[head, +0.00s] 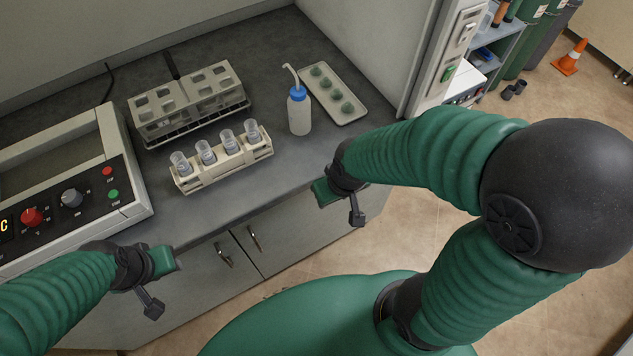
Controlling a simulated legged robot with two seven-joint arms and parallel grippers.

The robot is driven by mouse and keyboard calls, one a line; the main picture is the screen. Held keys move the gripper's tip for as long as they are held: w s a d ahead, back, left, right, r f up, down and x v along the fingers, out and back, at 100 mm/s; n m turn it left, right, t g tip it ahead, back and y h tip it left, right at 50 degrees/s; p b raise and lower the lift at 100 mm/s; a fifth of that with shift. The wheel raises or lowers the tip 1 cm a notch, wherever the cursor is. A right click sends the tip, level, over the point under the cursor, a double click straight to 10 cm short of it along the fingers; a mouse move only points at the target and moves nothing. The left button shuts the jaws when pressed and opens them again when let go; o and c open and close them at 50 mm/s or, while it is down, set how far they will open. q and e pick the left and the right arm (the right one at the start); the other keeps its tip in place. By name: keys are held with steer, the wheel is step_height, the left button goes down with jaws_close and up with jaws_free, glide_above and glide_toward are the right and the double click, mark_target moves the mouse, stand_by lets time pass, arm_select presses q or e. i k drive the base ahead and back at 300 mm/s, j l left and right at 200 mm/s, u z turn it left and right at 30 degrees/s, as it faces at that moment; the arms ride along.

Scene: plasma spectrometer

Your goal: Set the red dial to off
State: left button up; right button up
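The red dial (32,217) is on the dark front panel of the light grey instrument (128,180) at the left of the head view. Its pointer position is too small to read. A grey dial (71,198) sits to its right. My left gripper (158,282) is in front of the bench edge, below and right of the panel, apart from the dial. My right gripper (340,203) is near the bench's right front edge, far from the dial. Both seem to hold nothing, but their finger opening is unclear.
A small red button (107,171) and a green button (113,194) sit right of the dials. A lit display (4,226) is left of them. Tube racks (222,172), a blue-capped wash bottle (299,112) and a tray (350,117) stand on the bench to the right.

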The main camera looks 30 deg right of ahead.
mark_target(30, 216)
steer(key=u, duration=1.25)
